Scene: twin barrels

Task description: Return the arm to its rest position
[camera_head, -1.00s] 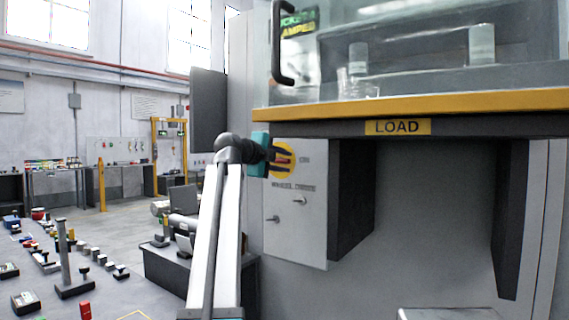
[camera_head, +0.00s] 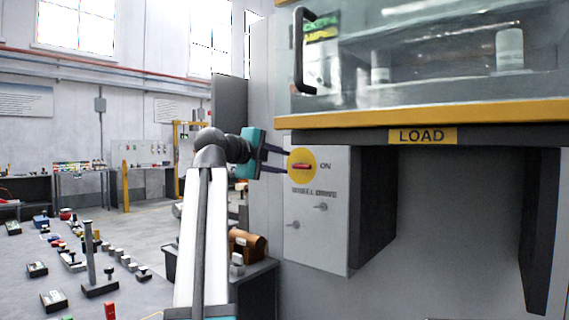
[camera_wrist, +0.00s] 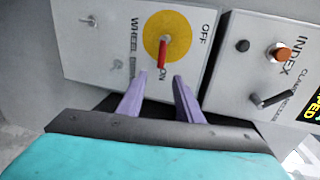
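My arm reaches up from the bottom of the head view, and my gripper (camera_head: 273,159) points right toward the machine's control panel (camera_head: 318,235). In the wrist view my gripper (camera_wrist: 162,83) shows two purple fingers spread apart with nothing between them. A red switch handle on a yellow disc (camera_head: 302,166), marked ON, faces the fingers. The wrist view shows the red handle (camera_wrist: 161,52) just beyond the fingertips, apart from them, its lower end toward the word ON. The lettering below the disc reads WHEEL DRIVE.
The wrist view shows an INDEX panel with an orange button (camera_wrist: 281,53) and a black lever (camera_wrist: 272,98). A yellow LOAD ledge (camera_head: 422,136) juts out above. A dark bench with a brown case (camera_head: 248,245) stands behind my arm.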

